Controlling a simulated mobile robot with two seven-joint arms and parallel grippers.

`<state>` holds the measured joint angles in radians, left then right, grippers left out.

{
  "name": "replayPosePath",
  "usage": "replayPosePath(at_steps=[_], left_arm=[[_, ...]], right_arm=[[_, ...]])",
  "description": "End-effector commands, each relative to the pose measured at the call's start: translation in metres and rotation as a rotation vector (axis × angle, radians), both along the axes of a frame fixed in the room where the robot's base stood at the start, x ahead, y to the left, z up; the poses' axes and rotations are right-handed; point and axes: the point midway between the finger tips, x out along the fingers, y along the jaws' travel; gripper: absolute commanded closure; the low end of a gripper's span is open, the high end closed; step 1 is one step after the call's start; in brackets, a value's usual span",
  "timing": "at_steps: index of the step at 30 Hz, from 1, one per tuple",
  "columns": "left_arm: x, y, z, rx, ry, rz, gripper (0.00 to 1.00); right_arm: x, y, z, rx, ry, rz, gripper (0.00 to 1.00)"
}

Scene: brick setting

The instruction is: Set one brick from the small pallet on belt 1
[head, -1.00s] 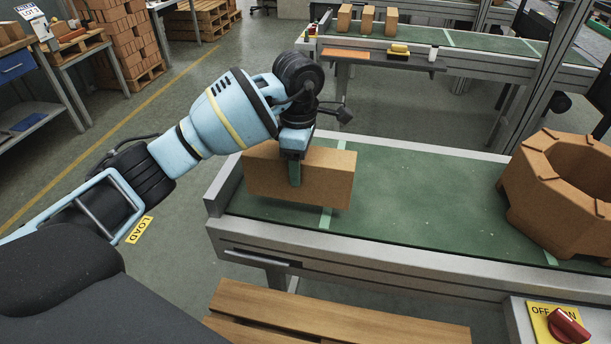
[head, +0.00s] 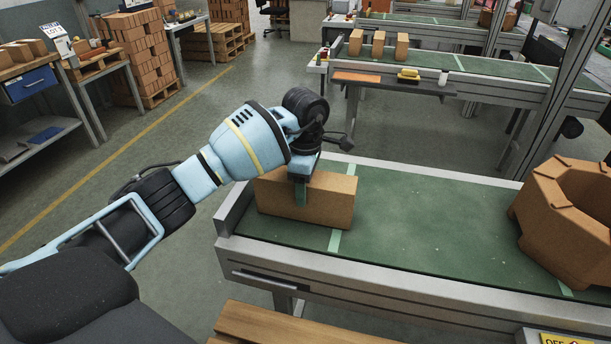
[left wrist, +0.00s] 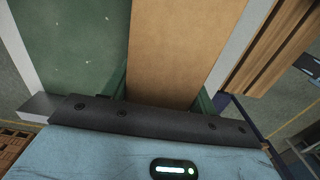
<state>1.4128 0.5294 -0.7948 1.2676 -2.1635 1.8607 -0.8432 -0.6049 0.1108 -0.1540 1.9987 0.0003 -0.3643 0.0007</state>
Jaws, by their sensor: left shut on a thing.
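I cannot tell from a label whether this is belt 1. A small wooden pallet (head: 100,68) lies on the table at the left. My right gripper is out of view.
A large octagonal brick-coloured piece (head: 545,235) stands farther right on the near belt. Bare belt lies between it and the held brick. Wooden slats (head: 270,325) show below the belt frame. A second belt (head: 440,60) with three upright bricks is behind.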

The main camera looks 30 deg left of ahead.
Motion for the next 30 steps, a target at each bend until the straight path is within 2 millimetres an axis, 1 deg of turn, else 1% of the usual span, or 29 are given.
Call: replayPosePath(at_steps=[1, 13, 14, 15, 18, 19, 26, 30], left_arm=[[0.0013, -0.0007, 0.0021, -0.004, -0.009, -0.001, 1.00], [0.0014, -0.0003, -0.0024, -0.002, -0.009, -0.001, 1.00], [0.0002, -0.0001, -0.0055, 0.000, -0.003, -0.001, 0.41], [0.0003, -0.0002, -0.0051, 0.000, -0.003, -0.001, 0.35], [0.0003, -0.0002, -0.0049, 0.000, -0.003, -0.001, 0.22], [0.0003, -0.0002, -0.0050, 0.000, -0.003, -0.001, 0.20], [0.0003, -0.0003, -0.0052, 0.000, -0.002, -0.001, 0.20], [0.0007, -0.0004, 0.0009, -0.002, -0.005, -0.001, 0.20]], right_arm=[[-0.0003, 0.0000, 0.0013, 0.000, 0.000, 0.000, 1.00], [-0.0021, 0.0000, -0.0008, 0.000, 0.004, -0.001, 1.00], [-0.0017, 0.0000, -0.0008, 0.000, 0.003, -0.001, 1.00], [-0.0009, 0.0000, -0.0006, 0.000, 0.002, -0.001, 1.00], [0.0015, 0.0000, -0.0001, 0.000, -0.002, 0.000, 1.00], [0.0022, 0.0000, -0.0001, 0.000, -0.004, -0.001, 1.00], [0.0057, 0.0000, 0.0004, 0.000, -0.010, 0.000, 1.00], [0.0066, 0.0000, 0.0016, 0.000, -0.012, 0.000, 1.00]])
